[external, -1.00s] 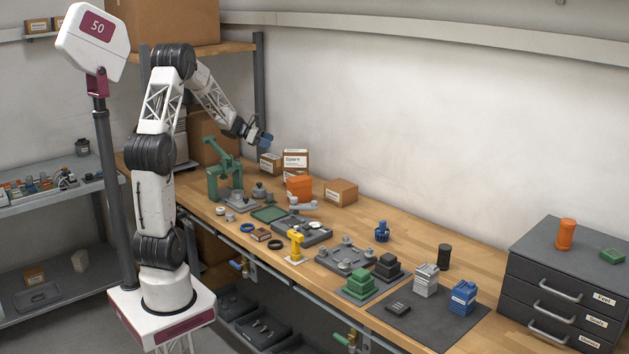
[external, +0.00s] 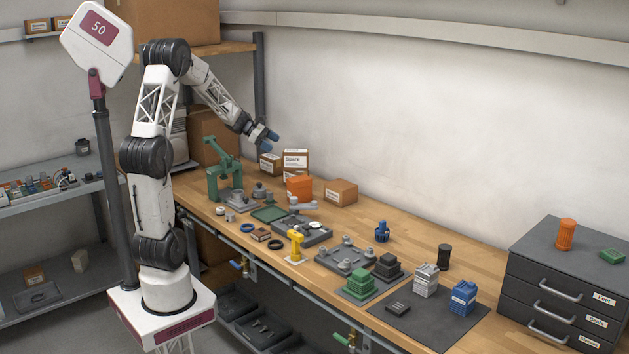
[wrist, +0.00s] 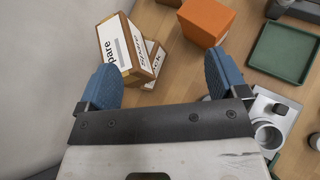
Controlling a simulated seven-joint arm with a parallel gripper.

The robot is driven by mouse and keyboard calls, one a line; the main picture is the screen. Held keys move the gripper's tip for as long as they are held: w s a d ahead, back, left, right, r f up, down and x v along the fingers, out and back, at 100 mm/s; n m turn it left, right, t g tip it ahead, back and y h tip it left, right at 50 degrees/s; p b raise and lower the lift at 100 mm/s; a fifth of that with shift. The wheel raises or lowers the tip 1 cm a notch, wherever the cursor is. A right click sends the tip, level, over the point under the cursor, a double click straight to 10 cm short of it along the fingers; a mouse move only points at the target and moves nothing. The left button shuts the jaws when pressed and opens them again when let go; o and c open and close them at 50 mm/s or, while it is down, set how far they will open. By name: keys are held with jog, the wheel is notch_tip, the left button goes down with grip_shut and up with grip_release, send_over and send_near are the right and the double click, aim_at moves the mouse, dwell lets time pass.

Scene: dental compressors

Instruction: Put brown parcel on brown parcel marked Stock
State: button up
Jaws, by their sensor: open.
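A brown parcel (external: 341,192) with a small white label sits alone on the bench, right of the orange box; a brown edge (wrist: 170,2) at the top of the wrist view is probably it. A parcel marked Spare (external: 295,158) stands near the wall and appears to rest on another parcel (external: 289,175). In the wrist view the Spare parcel (wrist: 122,52) partly covers a parcel whose label ends in "ck" (wrist: 156,56), likely Stock. A further labelled parcel (external: 270,164) stands left of them. My gripper (external: 266,137) is open and empty, above the parcels.
The orange box (external: 299,187) stands between the Spare stack and the lone parcel. A green press (external: 226,170) and green tray (external: 269,213) are nearer the front. The wall runs close behind the parcels.

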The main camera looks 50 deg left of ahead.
jog(key=s+d+r+m+g+y, duration=0.2)
jog(key=s+d+m, duration=0.4)
jog(key=s+d, duration=0.3)
jog(key=s+d+r+m+g+y, duration=0.25)
jog(key=s+d+m, duration=0.35)
jog(key=s+d, duration=0.3)
jog(key=s+d+m+y, duration=0.2)
jog(key=s+m, duration=0.4)
jog(key=s, duration=0.4)
jog(key=s+d+f+m+y, duration=0.1)
jog(key=s+m, duration=0.4)
jog(key=s, duration=0.5)
jog(key=shift+s+d+f+m+y, duration=0.25)
jog(key=shift+d+m+y, duration=0.15)
jog(key=shift+d+y, duration=0.55)
